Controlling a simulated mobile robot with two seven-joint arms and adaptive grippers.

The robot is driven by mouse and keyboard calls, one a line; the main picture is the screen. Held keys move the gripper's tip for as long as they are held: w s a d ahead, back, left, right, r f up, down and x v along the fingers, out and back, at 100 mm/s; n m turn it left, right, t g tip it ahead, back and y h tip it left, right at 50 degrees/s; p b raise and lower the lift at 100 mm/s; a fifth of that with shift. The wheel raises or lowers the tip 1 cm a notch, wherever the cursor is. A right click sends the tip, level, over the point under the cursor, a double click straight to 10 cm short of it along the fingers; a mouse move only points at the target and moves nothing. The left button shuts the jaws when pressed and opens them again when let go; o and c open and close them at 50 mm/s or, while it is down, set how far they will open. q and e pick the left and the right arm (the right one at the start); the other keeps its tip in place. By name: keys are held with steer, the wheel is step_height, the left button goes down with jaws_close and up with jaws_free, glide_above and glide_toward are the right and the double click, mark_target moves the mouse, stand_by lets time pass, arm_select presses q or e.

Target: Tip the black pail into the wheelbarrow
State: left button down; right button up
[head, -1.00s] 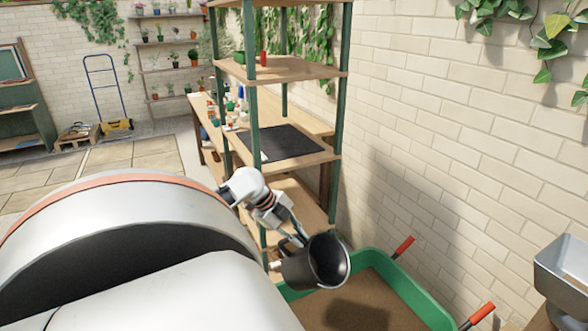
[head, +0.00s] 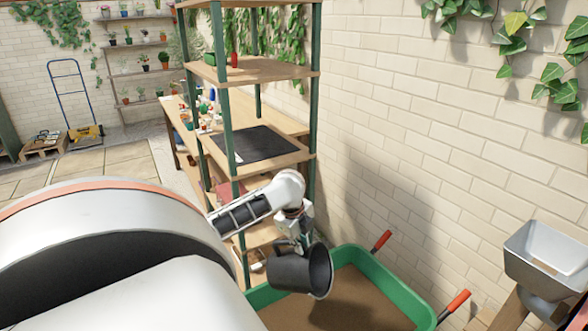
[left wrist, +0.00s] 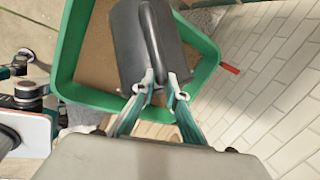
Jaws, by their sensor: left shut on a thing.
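The black pail (head: 290,272) is held by my left gripper (head: 297,243) over the near left part of the wheelbarrow. The pail lies on its side, its mouth facing right in the head view. No gravel shows falling from it, and its inside is mostly dark. In the left wrist view my left gripper (left wrist: 158,92) is shut on the handle of the pail (left wrist: 160,55). The wheelbarrow (head: 405,297) has a green tray with red-tipped handles and brown fill inside; its green rim also shows in the left wrist view (left wrist: 68,60). My right gripper is not in view.
A wooden shelf rack with green posts (head: 228,130) stands just behind the left arm. A brick wall (head: 430,150) runs along the right. A grey hopper-like tray (head: 550,255) stands at the right edge. A blue hand truck (head: 72,95) is far left.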

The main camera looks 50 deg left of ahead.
arm_select(q)
steer(key=w+d+f+g+y, duration=0.1)
steer(key=w+d+g+y, duration=0.1)
steer(key=w+d, duration=0.3)
steer(key=w+d+f+m+g+y, duration=0.1)
steer(key=w+d+f+g+y, duration=0.1)
steer(key=w+d+y, duration=0.2)
steer(key=shift+w+d+f+g, duration=0.15)
steer(key=shift+w+d+g, duration=0.35)
steer(key=shift+d, duration=0.95)
steer(key=shift+w+d, duration=0.1)
steer(key=shift+d, duration=0.05)
stand_by(1.6)
